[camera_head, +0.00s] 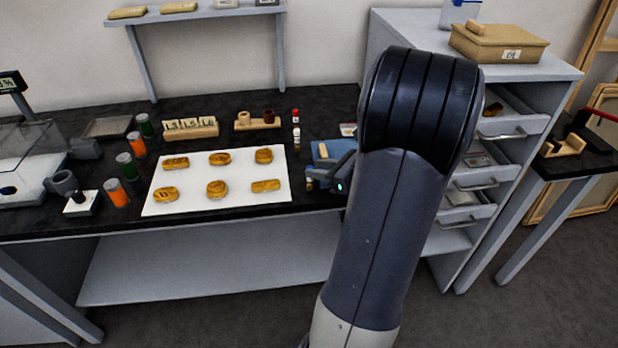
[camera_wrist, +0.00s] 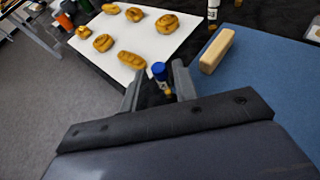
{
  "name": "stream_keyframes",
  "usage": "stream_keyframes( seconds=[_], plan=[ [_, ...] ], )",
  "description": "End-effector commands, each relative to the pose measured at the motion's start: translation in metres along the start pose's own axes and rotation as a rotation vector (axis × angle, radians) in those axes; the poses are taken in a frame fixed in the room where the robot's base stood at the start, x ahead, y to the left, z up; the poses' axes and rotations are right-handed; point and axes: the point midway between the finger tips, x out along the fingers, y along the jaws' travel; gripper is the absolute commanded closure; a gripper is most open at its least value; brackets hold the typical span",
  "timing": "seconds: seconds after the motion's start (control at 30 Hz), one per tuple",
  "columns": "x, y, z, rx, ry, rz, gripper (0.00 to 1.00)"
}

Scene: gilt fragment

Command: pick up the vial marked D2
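A small vial with a blue cap (camera_wrist: 159,71) stands between or just beyond the fingertips of my gripper (camera_wrist: 157,76) in the wrist view. My gripper is open, with a gap on both sides of the vial. In the head view my gripper (camera_head: 316,179) is low over the table, right of the white sheet, and a small part of a vial (camera_head: 309,184) shows at its fingertips. A white-labelled vial (camera_head: 296,136) and a red-capped vial (camera_head: 295,115) stand farther back. No marking D2 can be read on any vial.
A white sheet (camera_head: 225,181) with several gold pieces lies left of my gripper. A blue mat (camera_wrist: 250,85) with a pale wooden block (camera_wrist: 217,51) lies to the right. A grey drawer cabinet (camera_head: 520,65) stands right of the table, partly behind my arm.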

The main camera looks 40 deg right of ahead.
Motion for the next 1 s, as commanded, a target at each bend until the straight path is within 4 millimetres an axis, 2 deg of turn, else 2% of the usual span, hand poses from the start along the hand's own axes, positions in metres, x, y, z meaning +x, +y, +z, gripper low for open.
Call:
stream_keyframes(
  seconds=[0.4, 0.67, 1.0],
  plan=[
    [0.049, 0.002, -0.001, -0.001, 0.000, 0.002, 0.72],
    [0.052, 0.002, -0.001, -0.002, 0.001, -0.001, 0.72],
    [0.052, 0.002, -0.001, -0.001, 0.001, 0.000, 0.98]
  ],
)
